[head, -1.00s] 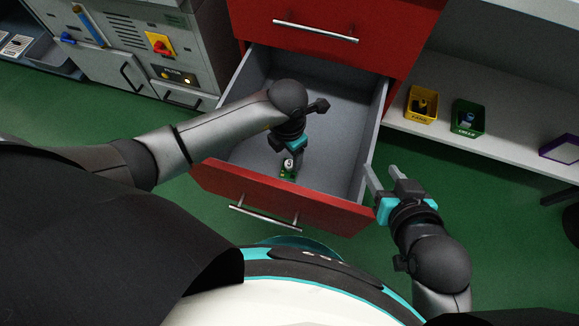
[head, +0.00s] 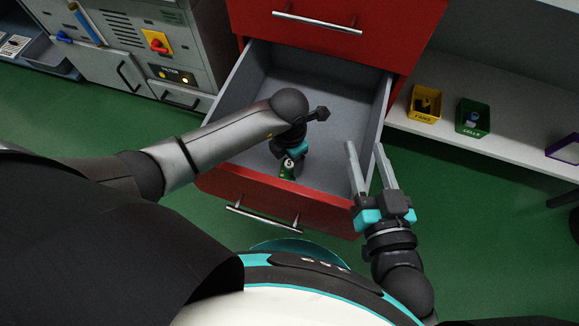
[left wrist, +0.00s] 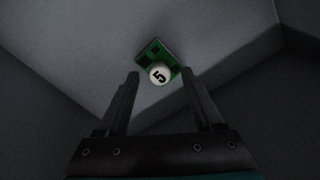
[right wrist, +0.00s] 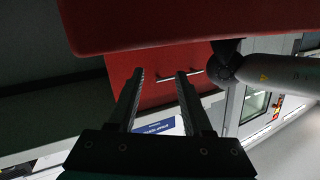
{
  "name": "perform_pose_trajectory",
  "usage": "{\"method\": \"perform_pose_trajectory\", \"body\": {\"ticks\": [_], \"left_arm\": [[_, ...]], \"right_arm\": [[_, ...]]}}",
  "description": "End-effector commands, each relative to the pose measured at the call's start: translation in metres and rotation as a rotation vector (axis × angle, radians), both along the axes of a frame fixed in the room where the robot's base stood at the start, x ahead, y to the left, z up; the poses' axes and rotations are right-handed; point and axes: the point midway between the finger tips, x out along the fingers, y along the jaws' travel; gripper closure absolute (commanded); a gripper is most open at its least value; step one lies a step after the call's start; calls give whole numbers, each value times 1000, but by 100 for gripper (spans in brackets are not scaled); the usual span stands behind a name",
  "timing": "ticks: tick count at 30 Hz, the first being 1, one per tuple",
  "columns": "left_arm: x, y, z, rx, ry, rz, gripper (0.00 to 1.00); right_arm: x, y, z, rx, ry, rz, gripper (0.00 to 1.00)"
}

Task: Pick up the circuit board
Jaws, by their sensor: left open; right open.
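The circuit board (head: 287,170) is small and green with a round white "5" marker. It lies on the floor of the open red-fronted drawer, near the drawer's front. In the left wrist view the board (left wrist: 148,50) sits just beyond and between the fingertips. My left gripper (left wrist: 158,78) is open and points down into the drawer; in the head view it is above the board and partly hides it (head: 290,160). My right gripper (head: 365,150) is open and empty, by the drawer's right front corner. The right wrist view shows nothing between its fingers (right wrist: 160,75).
The drawer (head: 350,115) has grey walls and hangs from a red cabinet (head: 350,50). A white shelf (head: 530,137) at right holds a yellow bin (head: 424,117) and a green bin (head: 472,128). A grey machine (head: 190,50) stands at left. Green floor lies around.

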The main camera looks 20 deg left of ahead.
Motion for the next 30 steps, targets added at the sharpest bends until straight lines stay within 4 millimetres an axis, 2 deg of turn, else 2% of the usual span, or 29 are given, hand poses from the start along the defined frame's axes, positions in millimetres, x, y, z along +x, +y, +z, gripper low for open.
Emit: {"method": "perform_pose_trajectory", "body": {"ticks": [9,10,27,30], "left_arm": [[0,0,-1,0,0,0,32],[0,0,-1,0,0,0,34],[0,0,-1,0,0,0,98],[0,0,-1,0,0,0,100]], "right_arm": [[-1,1,1,9,-12,0,50],[-1,1,1,8,-11,0,50],[-1,1,1,7,-10,-1,50],[-1,1,1,7,-10,-1,50]]}}
